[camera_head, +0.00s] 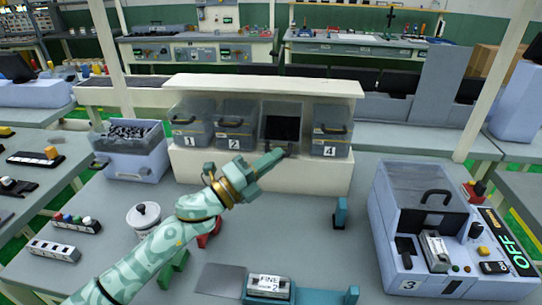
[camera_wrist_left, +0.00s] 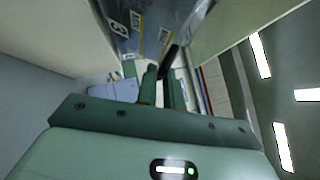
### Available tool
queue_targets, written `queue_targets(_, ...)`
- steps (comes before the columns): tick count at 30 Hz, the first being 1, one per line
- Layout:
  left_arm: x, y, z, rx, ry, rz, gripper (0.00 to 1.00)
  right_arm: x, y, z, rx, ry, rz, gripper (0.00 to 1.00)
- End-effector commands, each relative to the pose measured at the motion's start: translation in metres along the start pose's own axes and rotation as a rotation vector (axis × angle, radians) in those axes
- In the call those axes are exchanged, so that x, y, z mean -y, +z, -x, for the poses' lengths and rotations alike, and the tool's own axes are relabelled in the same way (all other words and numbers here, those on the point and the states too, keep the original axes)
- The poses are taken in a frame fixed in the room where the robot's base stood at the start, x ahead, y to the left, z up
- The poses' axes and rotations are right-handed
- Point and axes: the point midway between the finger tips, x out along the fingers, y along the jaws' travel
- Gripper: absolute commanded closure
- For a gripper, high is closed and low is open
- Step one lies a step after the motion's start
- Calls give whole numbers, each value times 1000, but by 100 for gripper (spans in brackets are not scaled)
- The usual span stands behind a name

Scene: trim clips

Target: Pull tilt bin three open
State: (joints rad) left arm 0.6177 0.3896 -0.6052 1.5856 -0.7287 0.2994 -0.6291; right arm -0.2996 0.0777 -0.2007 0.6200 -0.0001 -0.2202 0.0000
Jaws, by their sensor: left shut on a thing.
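Tilt bin three (camera_head: 281,124) is the third grey clear-sided bin in the white rack, between bins 2 (camera_head: 237,125) and 4 (camera_head: 331,138). It leans forward out of the rack, and its dark inside shows from above. My left gripper (camera_head: 277,154) reaches its lower front from the left and covers its number. In the left wrist view my left gripper (camera_wrist_left: 162,88) is shut on a dark bar, the bin's handle (camera_wrist_left: 169,60). The bin's front with its labels (camera_wrist_left: 137,22) is beyond it. My right gripper is not in view.
Bin 1 (camera_head: 191,124) is upright at the rack's left. A blue crate of dark parts (camera_head: 141,165) stands left of the rack. A blue machine with a clear lid (camera_head: 425,200) fills the right. A white lidded pot (camera_head: 144,216) is beside my left arm.

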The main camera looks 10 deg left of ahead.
Motion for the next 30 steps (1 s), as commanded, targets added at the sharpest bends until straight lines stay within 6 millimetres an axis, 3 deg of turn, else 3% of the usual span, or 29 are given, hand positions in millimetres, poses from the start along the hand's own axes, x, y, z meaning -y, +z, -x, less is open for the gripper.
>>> queue_targets(14, -9, -1, 3, 4, 16, 5, 100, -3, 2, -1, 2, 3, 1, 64)
queue_targets(15, -9, -1, 3, 4, 16, 5, 80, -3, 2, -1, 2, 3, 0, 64)
queue_targets(17, -8, -1, 3, 4, 15, 4, 69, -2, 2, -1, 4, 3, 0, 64)
queue_targets(30, -4, 0, 5, 3, 7, 1, 69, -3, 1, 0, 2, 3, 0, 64)
